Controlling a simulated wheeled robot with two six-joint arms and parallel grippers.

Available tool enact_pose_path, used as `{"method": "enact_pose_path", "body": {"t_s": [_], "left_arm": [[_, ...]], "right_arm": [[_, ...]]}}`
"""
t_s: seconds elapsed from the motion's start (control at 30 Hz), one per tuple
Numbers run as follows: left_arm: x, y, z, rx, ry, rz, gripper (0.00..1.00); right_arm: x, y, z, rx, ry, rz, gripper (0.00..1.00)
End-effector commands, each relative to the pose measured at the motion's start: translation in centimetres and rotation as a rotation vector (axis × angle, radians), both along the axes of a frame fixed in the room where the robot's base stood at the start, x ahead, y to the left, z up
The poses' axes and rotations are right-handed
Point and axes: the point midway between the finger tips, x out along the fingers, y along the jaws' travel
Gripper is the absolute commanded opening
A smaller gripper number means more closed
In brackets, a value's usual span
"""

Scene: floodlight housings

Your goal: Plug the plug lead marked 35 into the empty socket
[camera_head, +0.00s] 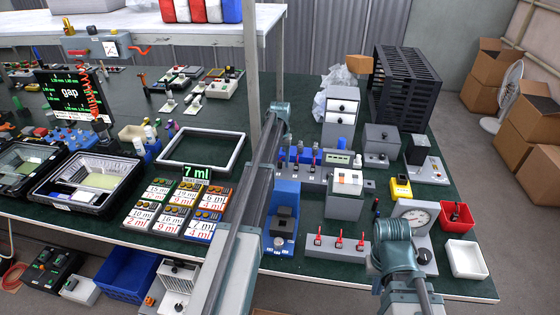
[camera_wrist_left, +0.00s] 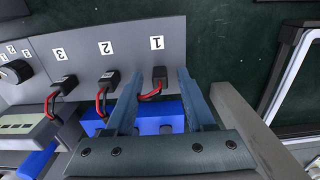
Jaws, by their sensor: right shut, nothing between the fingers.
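In the left wrist view, my left gripper (camera_wrist_left: 160,76) is open. Its fingers appear on either side of the black plug (camera_wrist_left: 159,77) below label 1, with gaps on both sides; I cannot tell how far above it they are. Similar black plugs with red leads sit below label 2 (camera_wrist_left: 107,79) and label 3 (camera_wrist_left: 66,83) on the grey panel (camera_wrist_left: 90,45). No mark 35 is legible, and I cannot make out an empty socket. In the head view, my left wrist (camera_head: 280,112) is over the bench behind the panel (camera_head: 325,178). My right gripper (camera_head: 395,245) is at the front right, its fingers hidden.
A grey block with several upright red-tipped levers (camera_head: 338,240) stands at the front. A blue device (camera_head: 284,215), a dial gauge (camera_head: 416,215), a red bin (camera_head: 456,215) and a white tray (camera_head: 467,259) crowd the right end. An empty frame (camera_head: 202,150) lies left of my left arm.

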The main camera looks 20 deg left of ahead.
Motion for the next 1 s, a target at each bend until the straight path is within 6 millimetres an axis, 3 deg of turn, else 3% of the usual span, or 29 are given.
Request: {"method": "enact_pose_path", "body": {"t_s": [0.47, 0.67, 1.0], "left_arm": [[0.0, 0.0, 0.7, 0.0, 0.0, 0.0, 0.56], [0.0, 0.0, 2.6, 0.0, 0.0, 0.0, 0.56], [0.0, 0.0, 7.8, 0.0, 0.0, 0.0, 0.56]], "right_arm": [[0.0, 0.0, 0.7, 0.0, 0.0, 0.0, 0.0], [0.0, 0.0, 2.6, 0.0, 0.0, 0.0, 0.0], [0.0, 0.0, 7.8, 0.0, 0.0, 0.0, 0.0]]}}
